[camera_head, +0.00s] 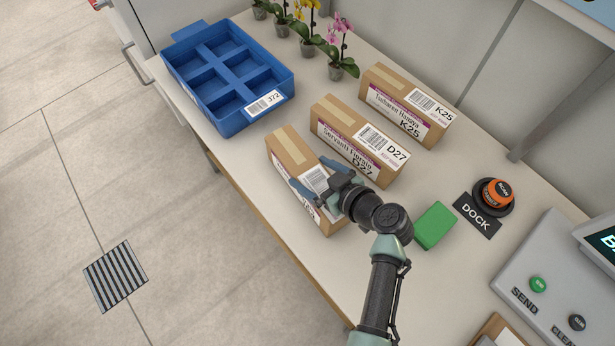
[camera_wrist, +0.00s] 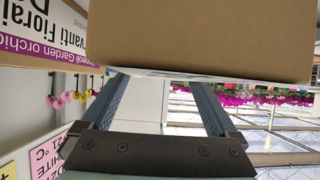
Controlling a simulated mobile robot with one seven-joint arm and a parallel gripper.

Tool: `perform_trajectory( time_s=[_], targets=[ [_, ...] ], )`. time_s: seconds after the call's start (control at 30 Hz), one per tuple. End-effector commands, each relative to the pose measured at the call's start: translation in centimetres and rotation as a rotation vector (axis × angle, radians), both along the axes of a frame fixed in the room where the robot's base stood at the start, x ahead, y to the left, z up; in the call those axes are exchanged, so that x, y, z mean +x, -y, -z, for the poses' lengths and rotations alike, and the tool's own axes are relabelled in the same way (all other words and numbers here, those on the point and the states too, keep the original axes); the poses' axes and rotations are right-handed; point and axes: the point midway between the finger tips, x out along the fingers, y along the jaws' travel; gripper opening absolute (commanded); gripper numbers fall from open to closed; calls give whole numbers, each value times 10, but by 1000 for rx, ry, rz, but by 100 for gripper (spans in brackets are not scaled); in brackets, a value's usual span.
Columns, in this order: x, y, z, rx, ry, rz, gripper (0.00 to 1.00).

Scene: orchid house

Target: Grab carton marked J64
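A brown carton (camera_head: 287,148) stands nearest the table's front edge, with a tape strip and white label on top. My gripper partly hides its label, so I cannot read its full code. My gripper (camera_head: 306,170) is above this carton, its two blue-grey fingers spread apart toward the carton's two long sides. In the wrist view, the open fingers (camera_wrist: 158,85) reach toward a plain carton face (camera_wrist: 200,40) that fills the upper part. Whether they touch it I cannot tell. Carton D27 (camera_head: 335,112) and carton K25 (camera_head: 392,82) stand behind it to the right.
A blue divided tray (camera_head: 190,92) labelled J72 is at the left, with potted orchids (camera_head: 337,68) behind. A green block (camera_head: 434,226), an orange button (camera_head: 494,192), a DOCK plate (camera_head: 476,216) and a grey console (camera_head: 545,290) are to the right.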

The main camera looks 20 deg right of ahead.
Motion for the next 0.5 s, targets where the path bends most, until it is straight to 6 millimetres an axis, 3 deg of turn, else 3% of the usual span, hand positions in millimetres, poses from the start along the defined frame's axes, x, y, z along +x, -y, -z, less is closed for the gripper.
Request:
perform_trajectory(
  time_s=[0.03,0.27,0.5],
  targets=[
    [0,1,0,0,0,1,42],
    [0,1,0,-1,-1,2,1],
    [0,1,-2,-1,4,2,0]
  ],
)
